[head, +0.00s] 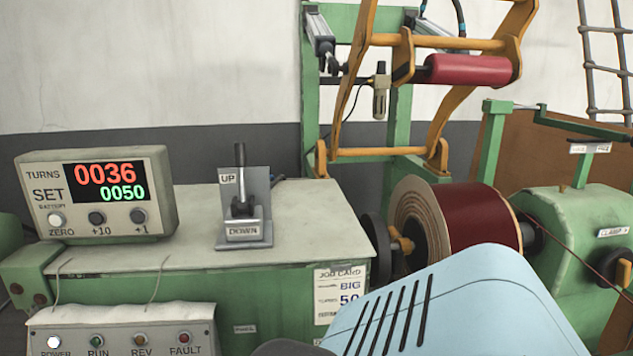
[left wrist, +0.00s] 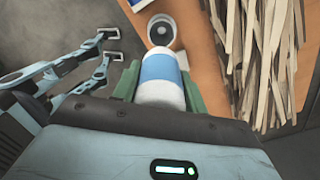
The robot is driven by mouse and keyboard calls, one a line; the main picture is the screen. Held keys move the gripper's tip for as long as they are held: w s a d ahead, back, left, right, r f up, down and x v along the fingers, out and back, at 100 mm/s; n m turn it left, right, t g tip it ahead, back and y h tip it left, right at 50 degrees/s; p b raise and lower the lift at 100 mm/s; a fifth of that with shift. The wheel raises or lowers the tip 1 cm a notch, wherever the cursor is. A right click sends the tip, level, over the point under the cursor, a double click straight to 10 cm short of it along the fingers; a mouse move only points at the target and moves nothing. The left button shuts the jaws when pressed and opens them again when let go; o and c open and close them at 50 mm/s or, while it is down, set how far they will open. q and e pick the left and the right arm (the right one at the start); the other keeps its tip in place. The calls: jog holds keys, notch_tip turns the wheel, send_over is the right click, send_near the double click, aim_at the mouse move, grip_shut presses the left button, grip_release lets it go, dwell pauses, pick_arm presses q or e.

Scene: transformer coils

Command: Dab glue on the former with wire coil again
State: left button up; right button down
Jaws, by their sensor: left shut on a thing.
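The former with the wire coil (head: 485,222) is mounted on the green winding machine in the head view. Its winding is dark red, between a pale layered flange on the left and a thin edge on the right. In the left wrist view my left gripper (left wrist: 157,92) is shut on a white bottle with a blue band (left wrist: 159,68), apparently the glue bottle. Its green pads show on both sides of the bottle. In the head view a light-blue part of my arm covers the lower middle and right, in front of the machine; no fingertips show there. I cannot make out my right gripper.
A counter (head: 129,169) reads 0036 over 0050. An UP/DOWN lever (head: 240,200) stands on the bench (head: 190,240). A red roller (head: 470,70) on orange arms hangs above the coil. In the wrist view, pale strips (left wrist: 262,60) and a dark-centred grey round piece (left wrist: 162,30) lie beyond the bottle.

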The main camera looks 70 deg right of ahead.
dwell(0.6)
pick_arm(q)
jog(key=shift+s+d+f+n, duration=0.2)
jog(key=shift+s+d+n, duration=0.25)
jog(key=shift+n, duration=0.55)
jog(key=s+d+f+n, duration=0.3)
jog(key=s+d+n, duration=0.4)
jog(key=n, duration=1.1)
jog(key=shift+s+d+f, duration=0.15)
jog(key=shift+s+d, duration=0.2)
jog(key=shift+s, duration=1)
jog(key=shift+s, duration=0.1)
